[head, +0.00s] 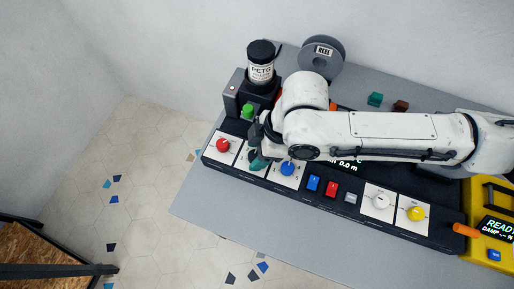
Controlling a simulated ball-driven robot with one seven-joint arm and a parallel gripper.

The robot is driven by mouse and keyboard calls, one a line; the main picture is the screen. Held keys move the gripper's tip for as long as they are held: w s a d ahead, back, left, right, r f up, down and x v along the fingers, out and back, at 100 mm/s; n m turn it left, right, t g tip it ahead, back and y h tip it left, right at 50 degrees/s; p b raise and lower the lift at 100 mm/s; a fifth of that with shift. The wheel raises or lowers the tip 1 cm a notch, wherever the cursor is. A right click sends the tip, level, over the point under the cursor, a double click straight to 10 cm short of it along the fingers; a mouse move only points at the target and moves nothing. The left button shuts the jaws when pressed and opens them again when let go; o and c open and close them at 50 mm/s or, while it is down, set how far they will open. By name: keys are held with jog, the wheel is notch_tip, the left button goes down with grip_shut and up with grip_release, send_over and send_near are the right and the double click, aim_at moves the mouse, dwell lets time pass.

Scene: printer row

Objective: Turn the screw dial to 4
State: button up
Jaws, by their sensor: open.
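Several dials sit on white plates along a long black panel (320,199): a red dial (222,145), a teal dial (257,163), a blue dial (288,168), a white dial (381,202) and a yellow dial (417,213). Their labels and numbers are too small to read, so I cannot tell which is the screw dial or where it points. My gripper (259,152) is open, close above the teal dial and partly covering its plate. I cannot tell whether its fingers touch or straddle the dial.
Blue, red and grey buttons (331,188) sit mid-panel. A PETG canister (261,65) stands on a black machine with a green knob (248,111) behind my gripper. A grey reel (322,58) stands behind my arm. A yellow unit (484,228) is at right. The grey tabletop (215,192) is clear in front.

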jog(key=c, duration=1)
jog(key=shift+m, duration=0.3)
jog(key=m+t, duration=0.1)
jog(key=m, duration=0.1)
jog(key=m+t+p, duration=0.1)
jog(key=m, duration=0.2)
jog(key=shift+s+a+m, duration=0.15)
jog(key=shift+s+m, duration=0.05)
jog(key=shift+m, duration=0.1)
jog(key=shift+m+t+h+p, duration=0.2)
jog(key=shift+m+t+h, duration=0.2)
jog(key=shift+m, duration=0.7)
jog(key=shift+m+t+h+p, duration=0.2)
jog(key=shift+m+t+h, duration=0.15)
jog(key=shift+m, duration=0.75)
jog(key=shift+t, duration=0.25)
jog(key=o, duration=1)
